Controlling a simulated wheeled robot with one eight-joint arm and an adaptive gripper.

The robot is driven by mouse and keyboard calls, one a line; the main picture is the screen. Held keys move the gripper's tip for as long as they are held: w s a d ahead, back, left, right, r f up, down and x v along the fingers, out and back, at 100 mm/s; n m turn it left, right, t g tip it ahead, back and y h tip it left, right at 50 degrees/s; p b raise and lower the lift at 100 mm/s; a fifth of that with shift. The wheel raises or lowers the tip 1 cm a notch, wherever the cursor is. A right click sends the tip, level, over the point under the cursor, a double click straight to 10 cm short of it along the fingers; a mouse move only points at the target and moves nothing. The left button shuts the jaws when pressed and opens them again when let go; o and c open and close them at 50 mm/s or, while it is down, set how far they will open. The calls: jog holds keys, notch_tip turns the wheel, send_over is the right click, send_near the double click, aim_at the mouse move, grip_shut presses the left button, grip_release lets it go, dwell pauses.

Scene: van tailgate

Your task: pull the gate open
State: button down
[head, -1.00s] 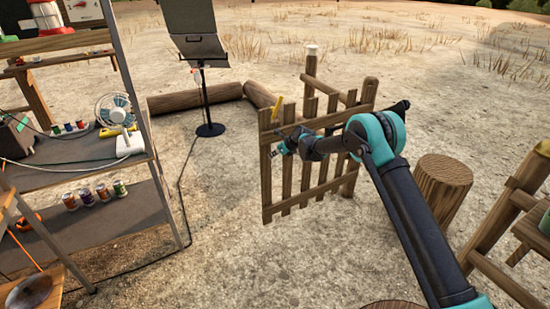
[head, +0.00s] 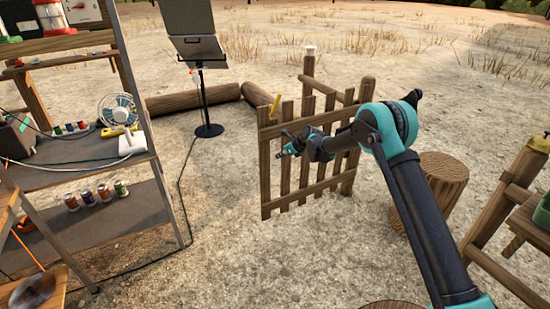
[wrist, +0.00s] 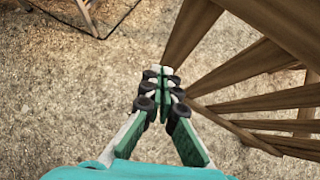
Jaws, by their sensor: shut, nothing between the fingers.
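The gate (head: 265,182) is a wooden picket gate in the middle of the head view. It stands at an angle out from the post (head: 367,90) at its right, with its free edge towards the front left. My gripper (head: 281,147) is in front of the pickets near the gate's free edge, below the top rail. In the wrist view, my gripper (wrist: 164,80) is shut and empty, its fingertips beside the gate's end board (wrist: 190,32). I cannot tell whether they touch it. A small yellow piece (head: 275,104) shows at the gate's top left.
A post with a white cap (head: 309,65) stands behind the gate. Logs (head: 195,102) lie behind left, near a black stand (head: 209,130). A shelf rack (head: 95,222) fills the left. A stump (head: 440,185) stands at right.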

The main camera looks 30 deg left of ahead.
jog(key=s+d+r, duration=0.3)
jog(key=d+r, duration=0.1)
jog(key=r, duration=0.1)
jog(key=shift+d+r, duration=0.3)
jog(key=shift+d, duration=0.1)
